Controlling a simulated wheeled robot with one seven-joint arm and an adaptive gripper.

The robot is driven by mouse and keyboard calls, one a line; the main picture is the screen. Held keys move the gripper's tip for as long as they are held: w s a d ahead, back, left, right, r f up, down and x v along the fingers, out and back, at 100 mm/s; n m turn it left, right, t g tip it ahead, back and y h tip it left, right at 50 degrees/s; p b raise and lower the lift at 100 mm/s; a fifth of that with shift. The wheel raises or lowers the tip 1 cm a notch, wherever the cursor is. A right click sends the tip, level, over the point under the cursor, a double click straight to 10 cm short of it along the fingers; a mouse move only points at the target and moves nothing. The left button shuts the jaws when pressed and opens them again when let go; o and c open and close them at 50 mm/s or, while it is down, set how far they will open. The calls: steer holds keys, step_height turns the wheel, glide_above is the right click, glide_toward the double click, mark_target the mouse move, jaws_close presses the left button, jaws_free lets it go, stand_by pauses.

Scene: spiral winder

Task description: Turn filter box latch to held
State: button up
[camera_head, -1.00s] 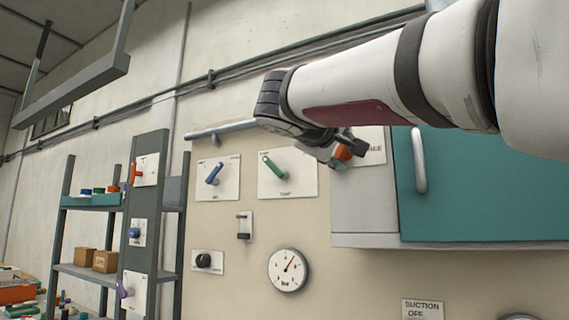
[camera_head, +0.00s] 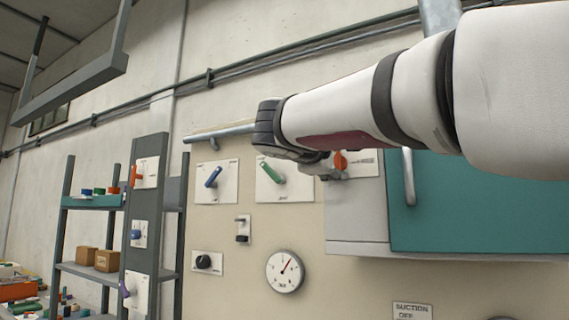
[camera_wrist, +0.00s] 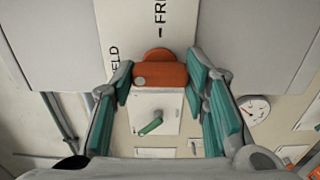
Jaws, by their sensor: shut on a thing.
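The filter box (camera_head: 355,230) is on the wall at the right, with a grey side and a teal door. Its orange latch (camera_head: 340,160) sits in front of a white label plate (camera_head: 364,163). The latch's exact setting is hard to tell.
A pale handle (camera_head: 408,178) stands out from the teal door (camera_head: 470,205), close under my arm. Blue (camera_head: 213,177) and green (camera_head: 270,171) levers and a round gauge (camera_head: 285,271) are on the panel left of the box. A shelf (camera_head: 90,200) stands farther left.

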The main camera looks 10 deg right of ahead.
stand_by(0.3)
steer(key=o, duration=1.1)
steer(key=shift+o, duration=0.2)
steer(key=v, duration=1.2)
